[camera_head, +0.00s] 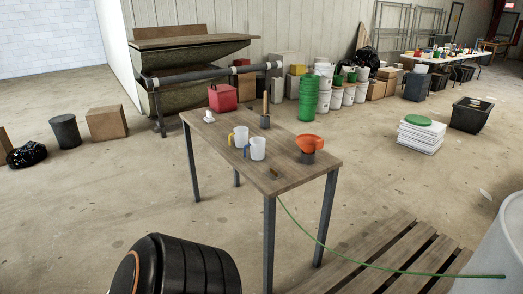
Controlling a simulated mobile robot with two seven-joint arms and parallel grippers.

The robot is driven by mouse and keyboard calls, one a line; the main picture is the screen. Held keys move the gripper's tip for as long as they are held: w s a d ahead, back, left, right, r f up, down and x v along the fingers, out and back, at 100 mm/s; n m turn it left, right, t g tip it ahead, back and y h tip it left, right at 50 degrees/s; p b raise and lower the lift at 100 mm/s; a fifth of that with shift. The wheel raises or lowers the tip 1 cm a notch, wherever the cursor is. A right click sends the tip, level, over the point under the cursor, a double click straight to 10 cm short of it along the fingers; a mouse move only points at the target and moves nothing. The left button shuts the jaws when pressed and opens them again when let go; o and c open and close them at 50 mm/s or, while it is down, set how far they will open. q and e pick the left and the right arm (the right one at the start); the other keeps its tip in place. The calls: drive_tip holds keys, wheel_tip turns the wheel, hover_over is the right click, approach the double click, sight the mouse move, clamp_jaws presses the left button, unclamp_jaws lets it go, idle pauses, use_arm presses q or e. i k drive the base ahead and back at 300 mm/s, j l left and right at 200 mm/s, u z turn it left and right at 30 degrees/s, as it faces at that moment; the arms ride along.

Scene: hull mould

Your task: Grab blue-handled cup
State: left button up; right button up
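The blue-handled cup (258,149) is white and stands upright on the wooden table (290,177). Its blue handle is on its left side. A second white cup with a yellow handle (240,136) stands just behind it to the left. The two cups are close together; I cannot tell if they touch. Neither of my grippers is in view.
An orange funnel-like item (309,143) stands at the table's right, and a dark pot with a wooden-handled tool (265,121) at the back. A wooden pallet (385,262) lies at the front right. A thin green line (390,270) runs from the table's front edge rightward.

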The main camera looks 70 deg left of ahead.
sight(257, 145)
drive_tip(key=u, duration=2.25)
